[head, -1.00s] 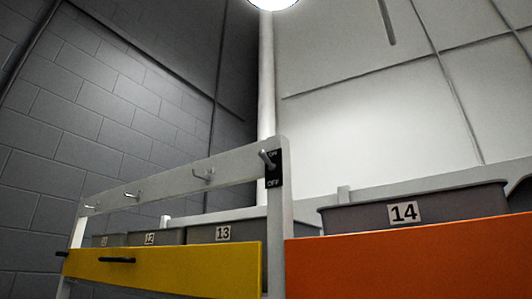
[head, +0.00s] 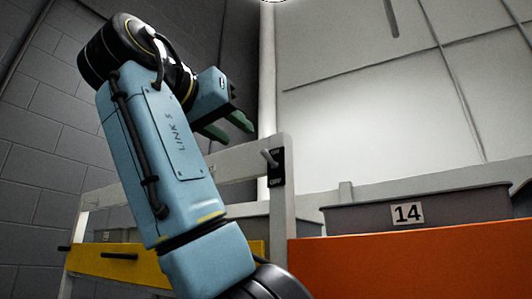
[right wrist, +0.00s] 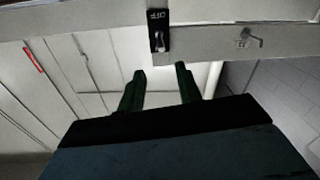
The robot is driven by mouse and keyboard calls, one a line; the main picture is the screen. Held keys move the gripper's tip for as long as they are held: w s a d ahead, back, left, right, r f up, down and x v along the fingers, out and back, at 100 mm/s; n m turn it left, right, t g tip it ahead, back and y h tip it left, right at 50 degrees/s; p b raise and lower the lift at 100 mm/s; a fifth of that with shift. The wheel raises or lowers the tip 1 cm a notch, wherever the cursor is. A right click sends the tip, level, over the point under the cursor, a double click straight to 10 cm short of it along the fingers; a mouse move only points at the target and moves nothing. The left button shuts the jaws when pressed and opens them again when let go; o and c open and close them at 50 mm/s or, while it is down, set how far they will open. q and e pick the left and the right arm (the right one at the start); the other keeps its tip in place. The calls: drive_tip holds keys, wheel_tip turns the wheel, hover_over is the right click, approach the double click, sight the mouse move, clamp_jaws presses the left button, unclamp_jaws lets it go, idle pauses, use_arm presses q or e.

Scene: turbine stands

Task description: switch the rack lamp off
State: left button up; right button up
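The rack switch (head: 276,167) is a black plate marked OFF at its lower end, on the rack's upright post. Its metal lever tilts toward the plate's upper end in the head view. The plate also shows in the right wrist view (right wrist: 158,30), upside down, beyond my fingertips. My right gripper (head: 238,131) is up and left of the switch in the head view, apart from it. Its green fingers are spread and empty in the right wrist view (right wrist: 160,84). Only a sliver of the lamp (head: 275,1) shows at the top edge. My left gripper is out of view.
The white rack has a yellow panel (head: 88,261) and an orange panel (head: 420,262). A grey bin labelled 14 (head: 460,207) stands behind the orange one. A hook (right wrist: 253,36) sits on the rail. My right arm covers much of the rack's left part.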

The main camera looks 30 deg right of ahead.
sight(263, 153)
drive_tip(key=p+x, duration=0.2)
drive_tip(key=x, duration=1)
drive_tip(key=shift+w+d, duration=0.15)
clamp_jaws()
